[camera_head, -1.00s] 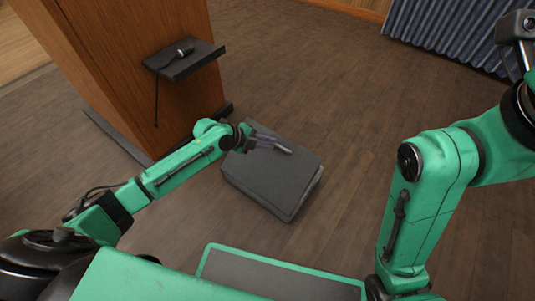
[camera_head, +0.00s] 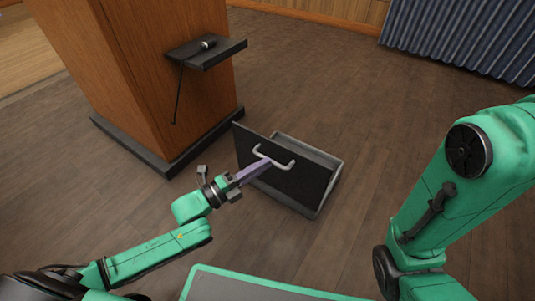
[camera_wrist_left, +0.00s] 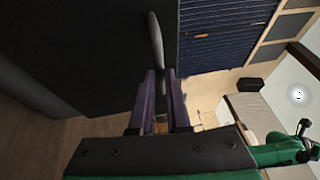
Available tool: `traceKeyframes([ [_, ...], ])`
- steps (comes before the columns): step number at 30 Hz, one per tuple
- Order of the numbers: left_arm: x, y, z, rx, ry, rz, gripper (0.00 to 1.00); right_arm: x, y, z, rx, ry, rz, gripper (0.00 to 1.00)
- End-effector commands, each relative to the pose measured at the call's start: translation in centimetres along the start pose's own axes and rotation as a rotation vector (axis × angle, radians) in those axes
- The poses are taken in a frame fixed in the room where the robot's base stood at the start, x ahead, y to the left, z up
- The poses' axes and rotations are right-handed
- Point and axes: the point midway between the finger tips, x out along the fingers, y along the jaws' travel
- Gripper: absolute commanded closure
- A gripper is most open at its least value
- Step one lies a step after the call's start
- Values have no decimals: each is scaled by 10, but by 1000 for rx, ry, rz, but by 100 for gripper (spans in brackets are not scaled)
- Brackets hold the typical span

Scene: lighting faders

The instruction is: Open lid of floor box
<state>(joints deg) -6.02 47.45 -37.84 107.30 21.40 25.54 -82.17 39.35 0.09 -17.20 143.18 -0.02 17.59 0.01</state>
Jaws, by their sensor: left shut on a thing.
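The floor box (camera_head: 334,187) stands on the wooden floor in front of the podium. Its dark lid (camera_head: 290,178) is raised and tilted, and part of the open inside shows behind it. A light grey handle (camera_head: 290,163) is on the lid's face. My left gripper (camera_head: 266,163), with purple fingers, is shut on the handle. In the left wrist view the handle (camera_wrist_left: 155,40) runs down between the fingers (camera_wrist_left: 160,98), with the dark lid face (camera_wrist_left: 90,50) close beside. My right arm is at the right of the head view; its gripper is out of frame.
A wooden podium (camera_head: 150,80) with a dark base stands left of the box. Its small shelf (camera_head: 215,53) holds a microphone (camera_head: 207,42) with a hanging cable. A blue curtain (camera_head: 470,35) is at the back right. The floor right of the box is clear.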

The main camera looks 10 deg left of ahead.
Motion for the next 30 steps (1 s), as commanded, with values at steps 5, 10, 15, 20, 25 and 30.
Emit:
traceKeyframes([
  [5, -21, 8, -8, -6, -3, 15, 100, 10, 2, 3, 0, 1, 0, 100],
  [10, -32, 15, -12, -5, -4, 19, 100, 13, 3, 6, 1, -3, 2, 100],
  [15, -38, 20, -15, -7, -4, 23, 100, 13, 4, 7, 1, -6, 3, 100],
  [20, -39, 22, -16, -8, -4, 23, 100, 13, 4, 7, 1, -5, 3, 100],
  [25, -40, 22, -16, -9, -3, 24, 100, 13, 4, 7, 1, -5, 3, 100],
  [30, -39, 22, -16, -9, -3, 22, 55, 13, 4, 7, 1, -5, 2, 100],
])
